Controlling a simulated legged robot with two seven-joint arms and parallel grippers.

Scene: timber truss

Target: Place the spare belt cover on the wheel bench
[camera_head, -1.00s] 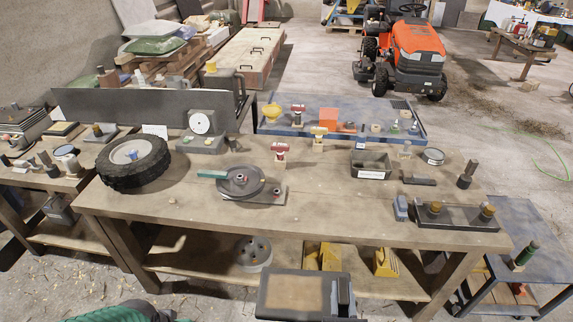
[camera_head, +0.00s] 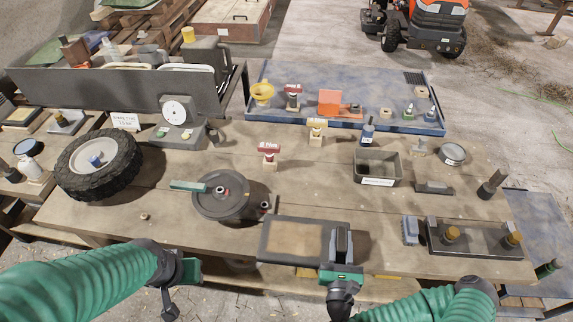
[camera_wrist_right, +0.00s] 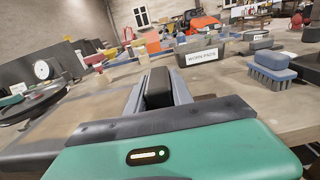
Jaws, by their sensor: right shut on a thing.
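The belt cover, a flat dark panel with a tan middle (camera_head: 294,238), is over the front edge of the wooden wheel bench (camera_head: 130,212). My right gripper (camera_head: 342,244) is shut on the upright dark grip at its right end. In the right wrist view the fingers (camera_wrist_right: 158,88) close around this grip, and part of the panel (camera_wrist_right: 75,128) shows at left. I cannot tell whether the panel touches the bench top. My left gripper (camera_head: 186,272) is low at the front left, with its fingers not clear.
A tyre (camera_head: 98,166) lies at the bench's left. A pulley on a plate (camera_head: 222,196) is just left of the panel. A grey bin (camera_head: 377,168) and a dark tray with brass knobs (camera_head: 474,240) are at right. Bare wood shows behind the panel.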

